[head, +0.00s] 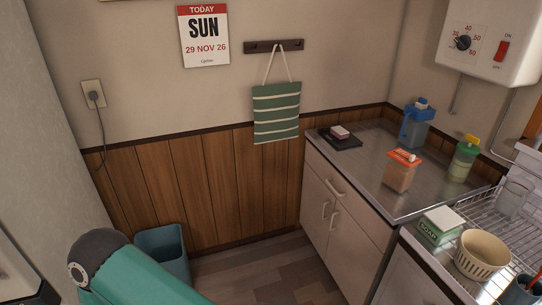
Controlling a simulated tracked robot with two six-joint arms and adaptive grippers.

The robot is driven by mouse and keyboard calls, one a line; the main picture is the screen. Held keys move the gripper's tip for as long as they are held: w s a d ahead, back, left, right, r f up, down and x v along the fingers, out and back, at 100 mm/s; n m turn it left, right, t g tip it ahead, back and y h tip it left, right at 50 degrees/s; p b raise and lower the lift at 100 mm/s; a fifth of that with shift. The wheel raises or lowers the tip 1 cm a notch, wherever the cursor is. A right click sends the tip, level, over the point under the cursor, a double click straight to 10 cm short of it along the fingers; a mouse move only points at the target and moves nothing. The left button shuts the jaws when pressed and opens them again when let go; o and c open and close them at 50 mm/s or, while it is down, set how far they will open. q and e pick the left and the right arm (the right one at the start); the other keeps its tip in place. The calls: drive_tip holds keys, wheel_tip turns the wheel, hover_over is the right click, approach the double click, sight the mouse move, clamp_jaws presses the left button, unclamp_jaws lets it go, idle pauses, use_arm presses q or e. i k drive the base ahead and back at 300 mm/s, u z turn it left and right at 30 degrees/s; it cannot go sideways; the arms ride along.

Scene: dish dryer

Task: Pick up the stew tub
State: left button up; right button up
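No tub with a readable stew label shows in the head view. A clear container with an orange lid and orange-brown contents (400,173) stands upright on the steel counter, near its front edge. Small lettering on its lid is too small to read, so I cannot tell for sure that it is the stew tub. Nothing touches it. Neither of my grippers is in view; only a teal link of my arm shows at the bottom left.
A soap box (440,227), a cream bowl (483,254) and a wire rack (500,215) are at right. A bin (163,247) stands on the floor.

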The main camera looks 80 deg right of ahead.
sight(399, 174)
drive_tip(key=u, duration=1.25)
drive_tip(key=i, duration=0.1)
drive_tip(key=z, duration=2.6)
drive_tip(key=i, duration=0.25)
drive_tip(key=z, duration=1.75)
drive_tip(key=k, duration=1.05)
drive_tip(key=z, duration=0.6)
drive_tip(key=i, duration=1)
drive_tip(key=u, duration=0.05)
